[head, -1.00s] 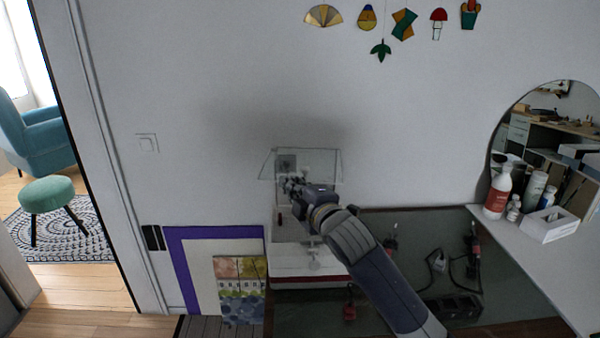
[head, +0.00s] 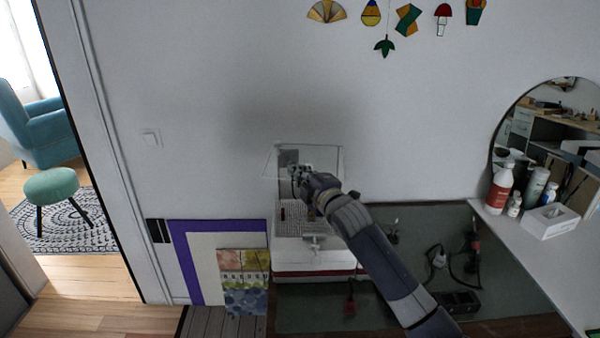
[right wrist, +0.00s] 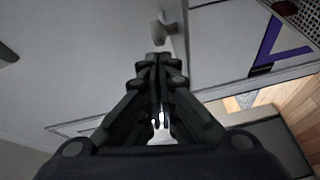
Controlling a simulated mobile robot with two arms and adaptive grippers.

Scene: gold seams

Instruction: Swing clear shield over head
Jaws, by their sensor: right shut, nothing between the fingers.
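The clear shield (head: 331,160) is a thin transparent panel with pale edges, standing raised above the white machine (head: 312,257) with a red stripe in the head view. A grey grid surface (head: 290,213) shows on the machine's top. My right gripper (head: 299,172) is in front of the shield's left part and hides some of it; I cannot tell whether it touches. In the right wrist view my right gripper (right wrist: 158,62) has its fingers together and empty, with a pale knob-like part (right wrist: 165,30) just beyond the tips. My left gripper is not in view.
The machine stands on a dark worktop (head: 400,245) with cables and a black power strip (head: 455,301) at right. Bottles (head: 501,187) and a white box (head: 550,223) stand on a shelf. A purple-bordered board (head: 187,262) leans left. Glass ornaments (head: 408,19) hang above.

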